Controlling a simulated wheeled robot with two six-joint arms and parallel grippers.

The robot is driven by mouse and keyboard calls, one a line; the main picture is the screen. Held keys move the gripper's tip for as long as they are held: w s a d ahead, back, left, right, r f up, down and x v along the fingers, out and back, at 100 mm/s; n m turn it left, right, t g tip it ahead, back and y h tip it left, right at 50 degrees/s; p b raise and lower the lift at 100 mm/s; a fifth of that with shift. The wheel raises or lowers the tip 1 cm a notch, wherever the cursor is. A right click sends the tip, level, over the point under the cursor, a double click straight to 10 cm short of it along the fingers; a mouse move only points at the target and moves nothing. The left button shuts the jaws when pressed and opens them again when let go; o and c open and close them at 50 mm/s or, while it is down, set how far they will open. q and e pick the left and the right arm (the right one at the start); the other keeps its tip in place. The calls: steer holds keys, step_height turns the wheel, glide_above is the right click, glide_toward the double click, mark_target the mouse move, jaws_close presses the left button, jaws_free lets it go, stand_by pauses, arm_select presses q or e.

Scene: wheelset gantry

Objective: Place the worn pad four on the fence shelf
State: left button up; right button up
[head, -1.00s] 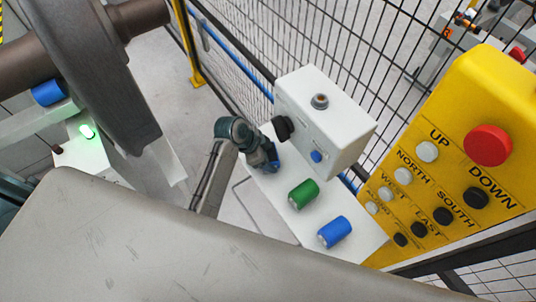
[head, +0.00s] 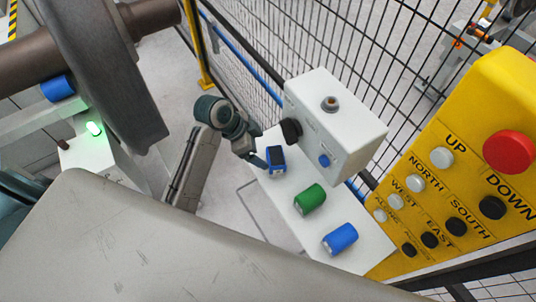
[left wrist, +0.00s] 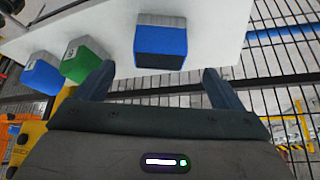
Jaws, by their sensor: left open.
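A blue pad (head: 276,159) stands on the white fence shelf (head: 285,222), at the shelf's far end beside the white box. My left gripper (head: 257,159) is open and empty just left of this pad, apart from it. In the left wrist view the same blue pad (left wrist: 161,46), with a grey top and dark face, sits on the shelf just beyond the two spread fingers (left wrist: 158,74). A green pad (head: 310,199) and another blue pad (head: 340,239) stand in a row along the shelf. My right gripper is not in view.
A white box (head: 335,122) with knobs stands at the shelf's back against the mesh fence (head: 350,50). A yellow button panel (head: 455,180) is at right. A large wheel (head: 105,75) and another blue pad (head: 57,88) are at left.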

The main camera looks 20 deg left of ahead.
arm_select(q)
steer(key=shift+v, duration=1.25)
